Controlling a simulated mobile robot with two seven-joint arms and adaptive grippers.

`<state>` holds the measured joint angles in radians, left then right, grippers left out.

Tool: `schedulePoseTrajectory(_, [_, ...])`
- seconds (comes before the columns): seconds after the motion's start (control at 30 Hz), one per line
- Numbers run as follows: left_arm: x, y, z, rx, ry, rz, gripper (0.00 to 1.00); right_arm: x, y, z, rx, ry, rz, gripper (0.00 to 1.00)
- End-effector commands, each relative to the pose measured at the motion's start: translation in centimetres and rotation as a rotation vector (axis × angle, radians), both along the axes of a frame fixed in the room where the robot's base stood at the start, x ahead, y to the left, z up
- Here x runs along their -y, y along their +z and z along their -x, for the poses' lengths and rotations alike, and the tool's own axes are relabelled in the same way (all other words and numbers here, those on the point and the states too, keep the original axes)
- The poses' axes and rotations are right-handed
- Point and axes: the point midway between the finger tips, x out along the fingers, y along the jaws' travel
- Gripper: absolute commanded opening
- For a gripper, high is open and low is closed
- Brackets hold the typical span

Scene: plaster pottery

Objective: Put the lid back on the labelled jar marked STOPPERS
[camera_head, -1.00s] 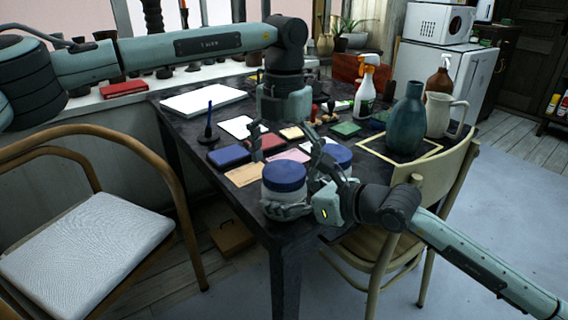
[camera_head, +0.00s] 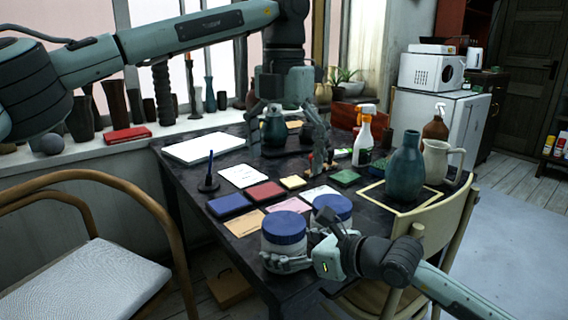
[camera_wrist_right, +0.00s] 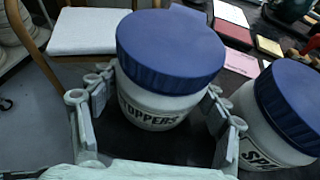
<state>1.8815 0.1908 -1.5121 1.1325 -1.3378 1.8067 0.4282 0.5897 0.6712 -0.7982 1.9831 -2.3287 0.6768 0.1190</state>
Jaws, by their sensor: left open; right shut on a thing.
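My right gripper (camera_head: 288,262) is shut around the jar's body from the right, below the lid. My left gripper (camera_head: 288,125) is open and empty, raised above the table, behind and apart from the jar.
A second white jar with a blue lid (camera_head: 332,207), its label starting "SP", stands close beside it. Coloured pads and cards, including a blue pad (camera_head: 229,205), lie behind. A teal vase (camera_head: 405,172), cream jug (camera_head: 437,160) and spray bottle (camera_head: 363,138) stand at the right.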

Motion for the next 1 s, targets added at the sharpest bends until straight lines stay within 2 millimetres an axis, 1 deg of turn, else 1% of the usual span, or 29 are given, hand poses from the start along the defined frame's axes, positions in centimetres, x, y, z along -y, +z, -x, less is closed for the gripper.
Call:
schedulePoseTrajectory(0.07, [0.0, 0.0, 0.0, 0.000, 0.000, 0.000, 0.97, 0.0, -0.1, 0.0, -0.002, 0.001, 0.000, 0.00])
schedulePoseTrajectory(0.1, [0.0, 0.0, 0.0, 0.000, 0.000, 0.000, 0.97, 0.0, -0.1, 0.0, -0.001, 0.000, 0.000, 0.78])
schedulePoseTrajectory(0.27, [0.0, 0.0, 0.0, 0.000, 0.000, 0.000, 0.97, 0.0, 0.0, 0.0, -0.001, 0.000, 0.000, 0.98])
schedulePoseTrajectory(0.3, [0.0, 0.0, 0.0, 0.000, 0.000, 0.000, 0.97, 0.0, 0.0, 0.0, -0.001, 0.000, 0.000, 1.00])
schedulePoseTrajectory(0.57, [0.0, -0.1, 0.0, 0.000, 0.000, 0.000, 0.97, 0.0, 0.0, 0.0, 0.000, 0.000, 0.000, 1.00])
schedulePoseTrajectory(0.67, [0.0, -0.1, 0.0, 0.000, 0.000, 0.000, 0.97, 0.4, 0.1, 0.2, 0.000, -0.001, 0.000, 1.00])
schedulePoseTrajectory(0.77, [0.0, -0.1, 0.0, 0.000, 0.000, 0.000, 0.97, 1.2, 0.6, 0.9, 0.000, -0.001, 0.001, 1.00])
schedulePoseTrajectory(0.87, [0.0, -0.1, 0.0, 0.000, 0.000, 0.000, 0.97, 2.5, 1.3, 2.2, 0.001, -0.001, 0.003, 1.00])
schedulePoseTrajectory(1.0, [0.0, -0.1, 0.0, 0.000, 0.000, 0.000, 0.97, 4.8, 2.4, 4.1, -0.001, -0.001, 0.004, 1.00])
